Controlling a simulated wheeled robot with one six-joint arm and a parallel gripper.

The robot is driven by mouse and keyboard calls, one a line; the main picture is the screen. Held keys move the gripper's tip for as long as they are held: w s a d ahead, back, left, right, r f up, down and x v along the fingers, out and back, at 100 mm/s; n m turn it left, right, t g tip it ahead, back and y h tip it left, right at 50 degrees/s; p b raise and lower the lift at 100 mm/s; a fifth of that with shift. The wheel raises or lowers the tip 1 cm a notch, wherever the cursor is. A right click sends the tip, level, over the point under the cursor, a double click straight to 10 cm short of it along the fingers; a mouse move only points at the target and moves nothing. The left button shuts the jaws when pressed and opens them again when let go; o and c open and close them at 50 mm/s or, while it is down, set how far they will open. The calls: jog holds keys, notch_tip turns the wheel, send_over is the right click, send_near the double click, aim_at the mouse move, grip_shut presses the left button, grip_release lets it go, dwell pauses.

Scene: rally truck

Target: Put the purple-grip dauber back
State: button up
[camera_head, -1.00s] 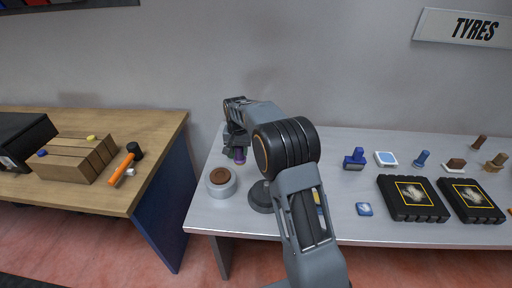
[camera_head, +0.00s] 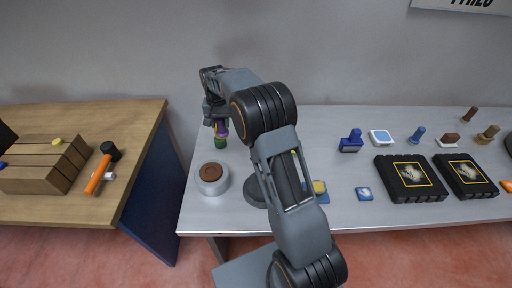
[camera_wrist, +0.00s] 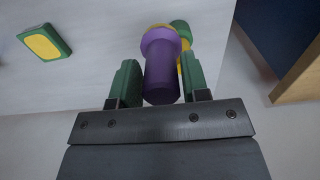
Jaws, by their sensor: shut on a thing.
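The purple-grip dauber (camera_wrist: 162,72) is between the two green fingers of my gripper (camera_wrist: 160,80) in the wrist view, and the gripper is shut on it. In the head view only a small purple part (camera_head: 222,129) shows under my gripper (camera_head: 217,126), near the back left of the grey table. A green and yellow thing (camera_wrist: 180,27) shows just past the dauber's wide purple end; a green piece (camera_head: 220,143) also shows below the purple in the head view. I cannot tell whether it touches the dauber.
A grey round pot with a brown top (camera_head: 211,178) stands at the grey table's (camera_head: 340,215) left front. A green pad with a yellow top (camera_wrist: 45,42) lies left in the wrist view. Stamps, pads and black cases (camera_head: 410,178) fill the right. A gap separates the wooden bench (camera_head: 140,125).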

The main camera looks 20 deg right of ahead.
jog(key=d+f, duration=0.1)
jog(key=d, duration=0.2)
jog(key=d+f+p, duration=0.1)
jog(key=d, duration=0.2)
jog(key=s+d+f+p, duration=0.1)
jog(key=d, duration=0.2)
jog(key=shift+d+f, duration=0.2)
jog(key=shift+f, duration=0.2)
jog(key=shift+s+d+f+p, duration=0.1)
jog(key=shift+d+f+p, duration=0.5)
jog(key=shift+f, duration=0.85)
jog(key=shift+s+d+f+p, duration=0.1)
jog(key=shift+d+f+p, duration=0.2)
jog(key=shift+d+f, duration=0.85)
jog(key=shift+s+d+f+p, duration=0.1)
jog(key=shift+d+f+p, duration=0.35)
jog(key=shift+f, duration=1.3)
jog(key=o, duration=1.2)
jog(key=shift+w, duration=0.1)
jog(key=shift+c, duration=0.2)
